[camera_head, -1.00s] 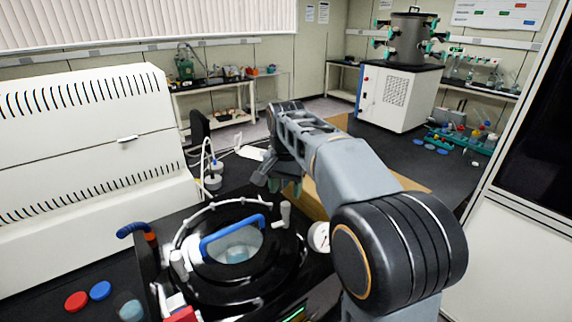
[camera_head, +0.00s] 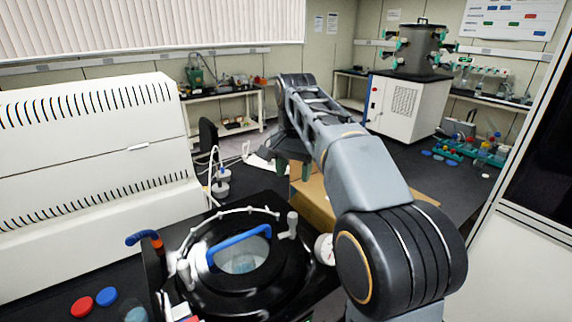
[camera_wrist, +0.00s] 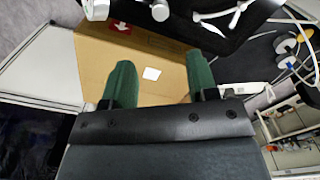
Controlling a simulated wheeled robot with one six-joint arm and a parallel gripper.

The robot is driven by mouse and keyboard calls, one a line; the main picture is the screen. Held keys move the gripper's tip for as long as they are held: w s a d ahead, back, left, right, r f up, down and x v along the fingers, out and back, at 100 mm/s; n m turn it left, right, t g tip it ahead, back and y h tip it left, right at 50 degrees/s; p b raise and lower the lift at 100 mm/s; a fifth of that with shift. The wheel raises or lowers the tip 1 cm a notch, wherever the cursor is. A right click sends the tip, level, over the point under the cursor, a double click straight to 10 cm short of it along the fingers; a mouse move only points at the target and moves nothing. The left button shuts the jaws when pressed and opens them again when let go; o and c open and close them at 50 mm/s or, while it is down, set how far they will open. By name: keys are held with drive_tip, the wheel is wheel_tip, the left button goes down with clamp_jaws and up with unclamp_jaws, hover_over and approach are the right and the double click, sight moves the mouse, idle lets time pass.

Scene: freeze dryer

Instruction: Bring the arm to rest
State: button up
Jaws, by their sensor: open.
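My arm (camera_head: 365,170) reaches forward from the lower right in the head view, with its wrist end raised beside the round black vessel. My gripper (camera_wrist: 160,85) shows in the wrist view with two green fingers spread apart and nothing between them. In the head view the gripper (camera_head: 294,168) is small and partly hidden by the wrist. Behind the fingers, in the wrist view, lies a brown cardboard surface (camera_wrist: 150,93) with a small white label.
The black vessel with a blue handle (camera_head: 238,242) stands at the lower middle. A white vented machine (camera_head: 90,150) fills the left. The freeze dryer (camera_head: 402,103) stands at the back right, near a teal rack with bottles (camera_head: 470,150). Coloured caps (camera_head: 106,297) lie at the lower left.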

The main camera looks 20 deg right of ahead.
drive_tip(key=s+f+n+t, duration=0.1)
drive_tip(key=s+f+n, duration=0.1)
drive_tip(key=s+f, duration=0.3)
drive_tip(key=s+f+n+t, duration=0.2)
drive_tip(key=s+f+n, duration=0.1)
drive_tip(key=s+f, duration=0.2)
drive_tip(key=s+f+n+t, duration=0.1)
drive_tip(key=s+f+n, duration=0.2)
drive_tip(key=s+f, duration=0.2)
drive_tip(key=shift+s+a+f+t, duration=0.15)
drive_tip(key=shift+s+f, duration=0.05)
drive_tip(key=shift+s, duration=0.35)
drive_tip(key=shift+s+a+f+t, duration=0.1)
drive_tip(key=shift+s+f+t, duration=0.1)
drive_tip(key=shift+s, duration=0.35)
